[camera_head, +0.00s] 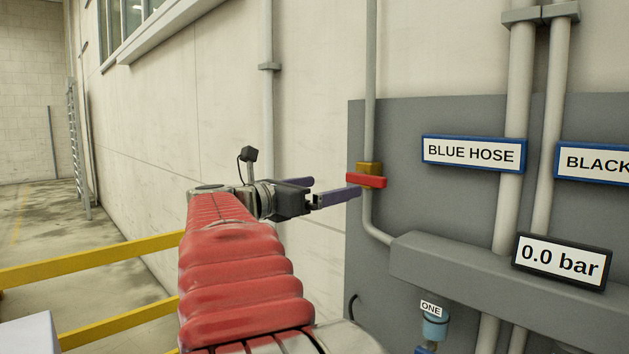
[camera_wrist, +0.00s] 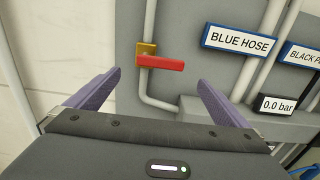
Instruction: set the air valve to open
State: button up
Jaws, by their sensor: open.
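The air valve has a brass-yellow body (camera_head: 369,168) on a thin grey vertical pipe and a red lever handle (camera_head: 372,181). The lever lies crosswise to the pipe, about horizontal. In the wrist view the red lever (camera_wrist: 163,62) points right from the yellow body (camera_wrist: 147,48). My gripper (camera_head: 338,190) is open, with its purple fingers pointing at the valve. In the wrist view my gripper (camera_wrist: 158,85) has its two fingers apart, with the valve ahead between them. The fingers look empty; whether the nearer one touches the lever cannot be told.
A grey panel carries a "BLUE HOSE" sign (camera_head: 474,153), a "BLACK" sign (camera_head: 595,164) and a "0.0 bar" display (camera_head: 561,261). A grey manifold box (camera_head: 450,265) juts out below right of the valve. A yellow rail (camera_head: 90,258) runs at left.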

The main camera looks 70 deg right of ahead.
aim_at(363, 180)
jog(key=x, duration=1.3)
jog(key=shift+s+d, duration=0.2)
jog(key=shift+d, duration=0.1)
jog(key=shift+c, duration=0.6)
jog(key=c, duration=1.1)
jog(key=shift+a, duration=0.15)
jog(key=shift+c, duration=0.3)
